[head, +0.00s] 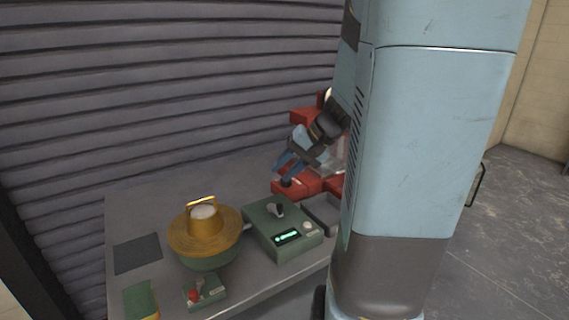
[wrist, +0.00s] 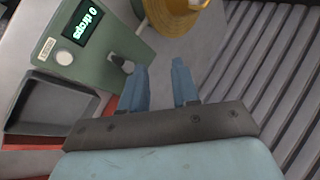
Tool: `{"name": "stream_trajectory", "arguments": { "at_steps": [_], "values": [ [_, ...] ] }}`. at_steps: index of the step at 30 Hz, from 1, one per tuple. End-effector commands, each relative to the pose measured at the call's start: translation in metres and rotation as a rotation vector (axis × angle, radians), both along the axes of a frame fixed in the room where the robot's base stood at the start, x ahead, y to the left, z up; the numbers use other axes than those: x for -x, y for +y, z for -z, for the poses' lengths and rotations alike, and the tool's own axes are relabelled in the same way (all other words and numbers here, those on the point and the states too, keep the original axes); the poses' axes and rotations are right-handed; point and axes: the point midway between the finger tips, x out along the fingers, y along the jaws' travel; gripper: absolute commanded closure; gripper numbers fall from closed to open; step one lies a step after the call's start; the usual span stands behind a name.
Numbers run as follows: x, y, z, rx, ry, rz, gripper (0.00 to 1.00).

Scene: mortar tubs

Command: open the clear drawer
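My gripper (head: 283,174) is in front of a red stand (head: 301,115) at the back right of the table in the head view. In the wrist view my gripper (wrist: 160,68) has its two blue fingers apart with nothing between them. A pale, see-through part (head: 338,162) shows beside my gripper, between the red pieces; it may be the clear drawer. My arm and gripper hide much of it, and I cannot tell whether it is open. No clear drawer can be made out in the wrist view.
A green box with a lit display (head: 284,232) stands left of a dark grey tray (head: 322,213). A golden brimmed bowl (head: 205,235), a small green box with a red knob (head: 204,292) and a dark mat (head: 137,253) are further left. A ribbed wall (head: 150,100) closes off the back.

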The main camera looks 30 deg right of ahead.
Motion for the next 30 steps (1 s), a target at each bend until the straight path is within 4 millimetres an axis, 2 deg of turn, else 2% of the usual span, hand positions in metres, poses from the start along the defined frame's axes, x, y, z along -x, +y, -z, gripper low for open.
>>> {"name": "stream_trajectory", "arguments": {
  "at_steps": [1,6,8,13,17,21,25,30],
  "values": [
    [-0.008,-0.016,0.007,-0.05,-0.01,0.045,0.7],
    [-0.031,-0.07,0.025,-0.191,-0.087,0.192,0.7],
    [-0.037,-0.092,0.032,-0.234,-0.121,0.251,0.7],
    [-0.044,-0.162,0.055,-0.331,-0.232,0.432,0.7],
    [-0.039,-0.221,0.076,-0.38,-0.326,0.586,0.7],
    [-0.025,-0.278,0.099,-0.405,-0.418,0.739,0.7],
    [-0.011,-0.315,0.116,-0.41,-0.479,0.844,0.7],
    [-0.001,-0.339,0.127,-0.407,-0.518,0.912,0.7]
  ]
}}
